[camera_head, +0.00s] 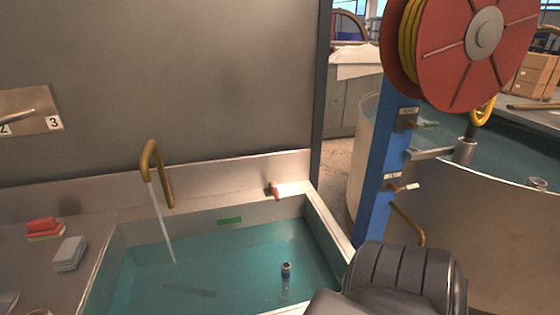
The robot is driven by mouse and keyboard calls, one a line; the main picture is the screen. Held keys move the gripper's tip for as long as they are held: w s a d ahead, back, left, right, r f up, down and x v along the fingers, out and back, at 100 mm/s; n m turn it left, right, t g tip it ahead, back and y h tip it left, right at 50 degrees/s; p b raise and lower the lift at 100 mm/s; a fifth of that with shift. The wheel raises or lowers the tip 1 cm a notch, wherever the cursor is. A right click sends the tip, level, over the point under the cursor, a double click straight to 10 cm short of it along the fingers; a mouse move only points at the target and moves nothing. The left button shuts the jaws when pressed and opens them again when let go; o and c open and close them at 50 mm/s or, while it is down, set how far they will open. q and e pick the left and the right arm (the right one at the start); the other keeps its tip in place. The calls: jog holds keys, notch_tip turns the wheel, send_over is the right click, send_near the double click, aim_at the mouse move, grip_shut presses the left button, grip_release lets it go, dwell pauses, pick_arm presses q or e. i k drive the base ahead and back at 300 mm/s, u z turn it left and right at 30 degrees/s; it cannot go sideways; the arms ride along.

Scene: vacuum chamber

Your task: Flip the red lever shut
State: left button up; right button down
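A small red-orange piece (275,191) sits on the back ledge of the water basin, beside a short pale cylinder. It is the only red part here that looks like a lever. It is too small to tell whether it is open or shut. A bent brass spout (157,172) stands to its left, with a pale stream or rod running from it down into the water. A dark grey part of my own arm shows at the bottom right. Neither gripper is in view.
The basin (330,225) holds blue-green water with a small bottle (286,270). Red (43,227) and grey (70,253) blocks lie on the left counter. A blue post (384,160) with small valves and a red hose reel (455,50) stands right, before a large round tank (475,200).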

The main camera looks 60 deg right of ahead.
aim_at(274, 193)
jog(key=k, duration=0.7)
jog(key=z, duration=0.95)
jog(key=i, duration=0.45)
jog(key=u, duration=0.1)
